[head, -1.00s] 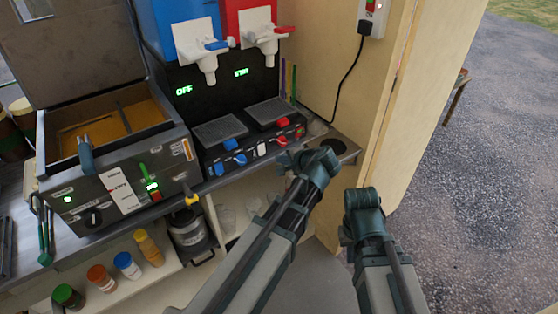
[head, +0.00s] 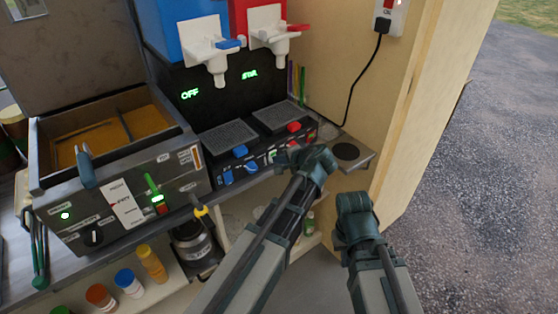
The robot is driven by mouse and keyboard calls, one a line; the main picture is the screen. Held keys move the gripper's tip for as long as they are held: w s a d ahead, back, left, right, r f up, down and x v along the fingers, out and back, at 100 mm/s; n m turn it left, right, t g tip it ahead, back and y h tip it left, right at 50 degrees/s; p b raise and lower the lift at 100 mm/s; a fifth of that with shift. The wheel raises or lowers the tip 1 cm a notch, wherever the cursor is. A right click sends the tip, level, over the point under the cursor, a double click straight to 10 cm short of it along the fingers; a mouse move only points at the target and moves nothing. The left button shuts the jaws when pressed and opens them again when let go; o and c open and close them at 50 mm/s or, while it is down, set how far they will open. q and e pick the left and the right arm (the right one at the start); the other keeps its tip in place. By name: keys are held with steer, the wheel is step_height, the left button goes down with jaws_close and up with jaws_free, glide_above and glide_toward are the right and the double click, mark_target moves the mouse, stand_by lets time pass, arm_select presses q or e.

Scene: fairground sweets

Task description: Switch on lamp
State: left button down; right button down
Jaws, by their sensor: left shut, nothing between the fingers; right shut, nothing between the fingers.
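I cannot make out a lamp as such in the head view. A white switch box (head: 388,17) with a red rocker is on the wooden wall at the top, with a black plug and cord below it. My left gripper (head: 296,157) is shut and empty, close to the front panel of the drink machine (head: 262,152); I cannot tell whether it touches. My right gripper (head: 354,203) is shut and empty, to the right of the left one and in front of the counter's end, well below the switch box.
A fryer (head: 120,205) with an open lid and lit green indicators stands on the left. Blue (head: 190,30) and red (head: 265,12) dispensers hang above the drip trays. Bottles (head: 128,281) stand on a lower shelf. The wooden wall's edge (head: 425,90) borders open asphalt at right.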

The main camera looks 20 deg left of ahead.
arm_select(q)
steer(key=shift+r, duration=0.1)
